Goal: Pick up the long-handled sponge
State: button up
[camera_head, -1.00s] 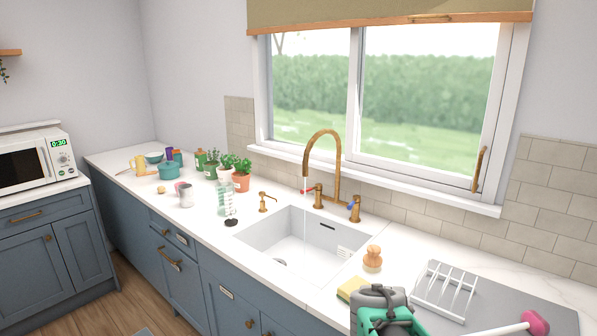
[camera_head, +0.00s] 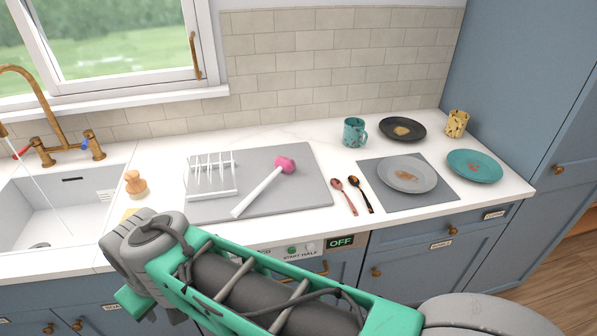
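The long-handled sponge (camera_head: 263,187) lies on the grey drying mat (camera_head: 312,182), right of the white dish rack. It has a white handle pointing to the lower left and a pink head at the upper right. My green and grey arm reaches across the lower part of the view, its grey end at the counter's front edge near the sink, left of and in front of the sponge. My gripper's fingers are not visible, so I cannot see whether it is open or holds anything. Nothing covers the sponge.
The white dish rack (camera_head: 211,192) stands close left of the sponge. A wooden brush (camera_head: 135,184) and a partly hidden yellow sponge (camera_head: 129,213) are by the sink.

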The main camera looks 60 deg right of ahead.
aim_at(284, 163)
jog(key=z, duration=1.15)
jog(key=k, duration=0.25)
jog(key=z, duration=0.6)
jog(key=i, duration=0.35)
jog(key=u, duration=0.2)
jog(key=k, duration=1.1)
jog(key=u, duration=0.55)
jog(key=i, duration=0.75)
jog(key=u, duration=0.95)
jog(key=i, duration=0.6)
